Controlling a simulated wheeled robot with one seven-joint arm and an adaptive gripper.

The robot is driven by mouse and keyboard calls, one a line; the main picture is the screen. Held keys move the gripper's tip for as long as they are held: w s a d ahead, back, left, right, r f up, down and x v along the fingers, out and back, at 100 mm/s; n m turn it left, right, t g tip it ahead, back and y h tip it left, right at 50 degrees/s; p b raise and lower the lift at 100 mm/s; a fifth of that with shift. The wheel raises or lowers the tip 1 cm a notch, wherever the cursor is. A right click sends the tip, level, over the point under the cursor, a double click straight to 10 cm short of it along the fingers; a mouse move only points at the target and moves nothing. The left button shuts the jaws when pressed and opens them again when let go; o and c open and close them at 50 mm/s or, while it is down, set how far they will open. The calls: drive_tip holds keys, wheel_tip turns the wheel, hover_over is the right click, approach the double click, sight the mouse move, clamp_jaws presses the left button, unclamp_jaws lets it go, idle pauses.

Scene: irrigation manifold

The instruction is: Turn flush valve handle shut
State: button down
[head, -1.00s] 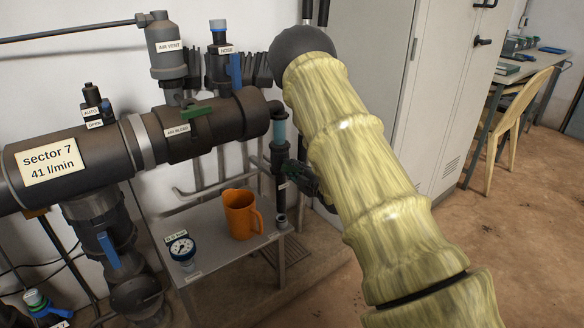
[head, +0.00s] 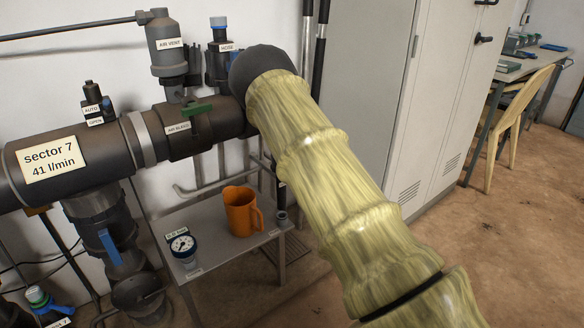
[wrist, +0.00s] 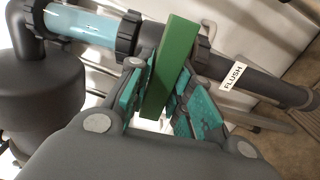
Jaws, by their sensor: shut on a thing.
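The flush valve handle (wrist: 171,65) is a flat green bar in the wrist view. It lies roughly crosswise to the dark pipe (wrist: 262,83) that carries a white FLUSH label (wrist: 233,75). My gripper (wrist: 162,92) has its teal-padded fingers on both sides of the bar and is shut on it. The bar's far end sticks out past the fingers. In the head view my arm hides the gripper, the flush valve and its handle.
A clear blue tube (wrist: 80,25) joins the pipe beside the handle. An orange jug (head: 240,211) and a gauge (head: 182,244) stand on a grey shelf (head: 212,240). Another green handle (head: 197,108) sits on the air bleed valve. A grey cabinet (head: 440,100) stands right.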

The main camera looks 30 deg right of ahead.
drive_tip(key=shift+f, duration=0.1)
drive_tip(key=c, duration=1.3)
unclamp_jaws()
drive_tip(key=s, duration=0.8)
drive_tip(key=s+d, duration=0.1)
drive_tip(key=s, duration=0.3)
drive_tip(key=shift+f, duration=0.1)
